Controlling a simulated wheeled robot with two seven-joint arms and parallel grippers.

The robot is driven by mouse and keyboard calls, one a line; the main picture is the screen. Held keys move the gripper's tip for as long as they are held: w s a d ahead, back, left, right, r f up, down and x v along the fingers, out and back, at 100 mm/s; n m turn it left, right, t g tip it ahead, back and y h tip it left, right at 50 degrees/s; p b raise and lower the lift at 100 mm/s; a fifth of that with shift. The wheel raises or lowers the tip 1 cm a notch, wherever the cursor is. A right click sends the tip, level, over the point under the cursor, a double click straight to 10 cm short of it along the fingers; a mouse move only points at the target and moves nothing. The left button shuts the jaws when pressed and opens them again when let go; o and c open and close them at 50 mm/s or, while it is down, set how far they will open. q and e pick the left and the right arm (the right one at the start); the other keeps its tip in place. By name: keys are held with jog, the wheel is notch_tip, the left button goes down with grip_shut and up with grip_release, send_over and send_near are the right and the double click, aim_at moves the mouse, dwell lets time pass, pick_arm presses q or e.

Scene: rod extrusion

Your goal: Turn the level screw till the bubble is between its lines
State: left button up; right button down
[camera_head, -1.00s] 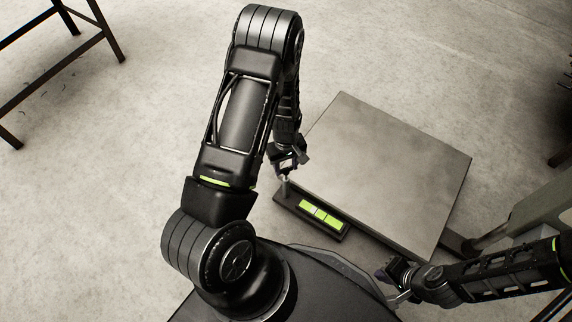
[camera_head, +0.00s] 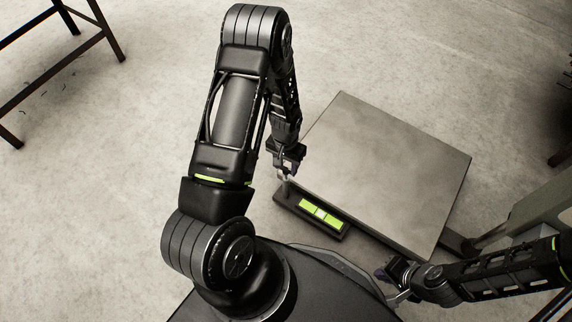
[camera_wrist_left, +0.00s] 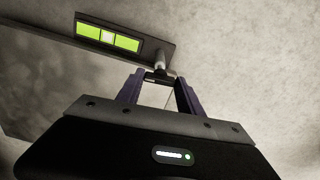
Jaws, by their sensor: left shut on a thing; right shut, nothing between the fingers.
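The spirit level (camera_head: 322,214) is a bright green vial in a dark bar at the near left corner of a square metal plate. It also shows in the left wrist view (camera_wrist_left: 127,43), where the pale bubble (camera_wrist_left: 107,36) sits between the two dark lines. The level screw (camera_wrist_left: 160,62) is a small metal post at the bar's end. My left gripper (camera_head: 286,174) is over it, its purple fingers (camera_wrist_left: 158,80) shut on the screw's dark head, partly hidden by the fingers. My right gripper (camera_head: 399,297) is shut and empty near the bottom, apart from the plate.
The large metal plate (camera_head: 385,170) lies low over the concrete floor, beside the level bar. A dark metal frame (camera_head: 75,55) stands at the far left. A pale structure (camera_head: 540,210) is at the right edge.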

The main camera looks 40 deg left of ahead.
pick_arm(q)
jog(key=shift+m, duration=0.6)
jog(key=o, duration=1.4)
jog(key=shift+r, duration=0.1)
notch_tip(320, 180, up, 8)
jog(key=p, duration=0.2)
jog(key=shift+p, duration=0.3)
jog(key=shift+f, duration=0.2)
